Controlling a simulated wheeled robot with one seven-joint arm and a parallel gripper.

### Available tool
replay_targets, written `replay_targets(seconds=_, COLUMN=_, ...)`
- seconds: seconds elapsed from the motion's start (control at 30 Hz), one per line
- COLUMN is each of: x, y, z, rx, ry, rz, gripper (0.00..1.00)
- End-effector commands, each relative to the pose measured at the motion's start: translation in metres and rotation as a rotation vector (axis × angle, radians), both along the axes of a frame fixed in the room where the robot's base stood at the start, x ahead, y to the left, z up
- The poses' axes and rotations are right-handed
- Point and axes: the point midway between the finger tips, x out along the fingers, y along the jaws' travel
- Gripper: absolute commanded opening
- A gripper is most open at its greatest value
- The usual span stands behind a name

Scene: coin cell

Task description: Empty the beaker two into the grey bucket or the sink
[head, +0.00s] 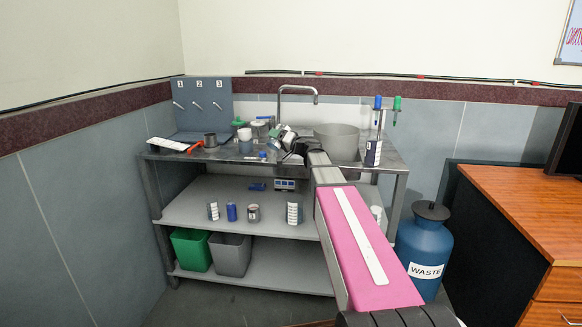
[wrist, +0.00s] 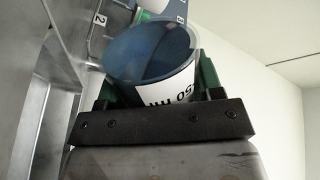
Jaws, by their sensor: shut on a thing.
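My gripper (head: 290,139) is shut on a beaker (wrist: 180,85), a cylindrical vessel with a white label and black lettering. Its open bluish mouth shows in the wrist view between the two green fingers. In the head view the held beaker looks tilted, above the metal worktop just left of a large round grey tub (head: 338,143). Whether liquid is in it I cannot tell. A grey bin (head: 230,257) stands on the lowest shelf.
A numbered hook panel (head: 205,106) stands at the back left, with several cups and small items before it. A green bin (head: 191,250) and a blue waste container (head: 424,245) flank below.

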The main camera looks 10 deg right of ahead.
Motion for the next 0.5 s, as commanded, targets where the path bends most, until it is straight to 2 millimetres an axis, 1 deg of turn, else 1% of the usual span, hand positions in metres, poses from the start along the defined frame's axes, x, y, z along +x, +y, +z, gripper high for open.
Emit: replay_targets(seconds=0.5, x=-0.0005, y=0.0005, z=0.0032, rx=0.052, ry=0.046, rz=0.000, gripper=0.34)
